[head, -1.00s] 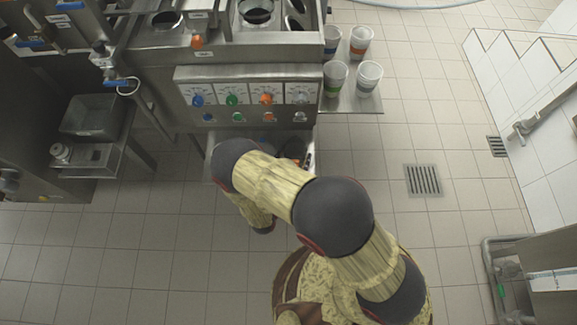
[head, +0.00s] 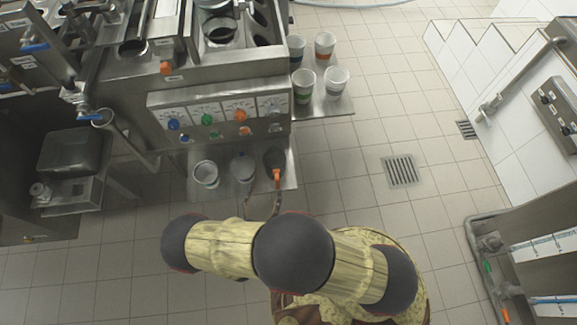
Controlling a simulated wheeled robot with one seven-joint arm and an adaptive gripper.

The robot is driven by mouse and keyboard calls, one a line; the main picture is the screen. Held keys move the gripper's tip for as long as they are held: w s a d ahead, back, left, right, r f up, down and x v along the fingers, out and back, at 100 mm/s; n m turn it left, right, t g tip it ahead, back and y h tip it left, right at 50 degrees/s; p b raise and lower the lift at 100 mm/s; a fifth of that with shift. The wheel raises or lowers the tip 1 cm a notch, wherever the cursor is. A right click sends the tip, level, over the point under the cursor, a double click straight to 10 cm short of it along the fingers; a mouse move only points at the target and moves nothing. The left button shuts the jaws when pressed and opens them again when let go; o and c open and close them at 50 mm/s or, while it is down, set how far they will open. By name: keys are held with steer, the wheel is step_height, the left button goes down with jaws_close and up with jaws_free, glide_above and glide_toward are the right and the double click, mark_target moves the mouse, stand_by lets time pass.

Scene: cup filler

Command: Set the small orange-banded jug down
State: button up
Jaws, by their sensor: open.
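A small dark jug with an orange handle or band (head: 277,177) stands upright at the right end of the low steel tray (head: 222,196) under the control panel. It seems to be the task's orange-banded jug; its base is partly hidden. My gripper (head: 262,203) is at the front edge of the tray, with its dark fingers spread. One finger lies just below the orange part; I cannot tell whether it touches. The palm is hidden behind my arm.
A grey jug (head: 243,168) and a pale jug (head: 205,173) stand left of the dark one. The panel (head: 217,112) with coloured knobs overhangs the tray. Several banded cups, including an orange-banded one (head: 325,45), stand on the right side shelf (head: 330,104). Tiled floor in front is clear.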

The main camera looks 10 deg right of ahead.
steer(key=w+d+r+m+g+h, duration=0.1)
steer(key=d+r+m+g, duration=0.4)
steer(key=r, duration=0.3)
steer(key=w+d+r+m+g+h, duration=0.1)
steer(key=w+d+r+m+g, duration=0.2)
steer(key=r+m, duration=0.4)
steer(key=d+r+m+g+h, duration=0.2)
steer(key=d+r+m+g, duration=0.3)
steer(key=r, duration=0.4)
steer(key=s+d+r+m+y, duration=0.2)
steer(key=s+r+m+y, duration=0.2)
steer(key=r, duration=0.4)
steer(key=s+d+r+m+t+y, duration=0.1)
steer(key=s+d+r+m+y, duration=0.1)
steer(key=s+r+m+y, duration=0.2)
steer(key=s+d+r+m+t+y, duration=0.1)
steer(key=s+d+r+m+y, duration=0.2)
steer(key=r, duration=0.8)
steer(key=shift+s+r+m+y, duration=0.3)
steer(key=shift+s+m+y, duration=0.1)
steer(key=shift+s+m, duration=0.85)
steer(key=shift+w, duration=0.1)
